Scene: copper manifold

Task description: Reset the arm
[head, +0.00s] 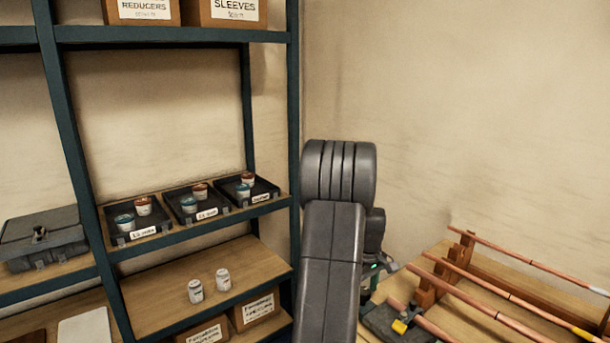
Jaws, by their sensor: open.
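My arm rises through the middle of the head view, bent at a thick dark joint. Its wrist shows only in part behind the arm link. My gripper (390,267) is mostly hidden there; a small grey piece of it sticks out to the right, near a green light. It is open, and I see nothing held in it. It appears near the left end of the copper pipes (483,305), but I cannot tell its exact distance from them.
A blue-framed shelf (165,243) on the left holds three black trays of small tins (189,204), two white cans (195,291), boxes and a grey case (42,238). The wooden bench (433,262) at right carries pipe supports (428,290) and a yellow-tagged dark block (385,322).

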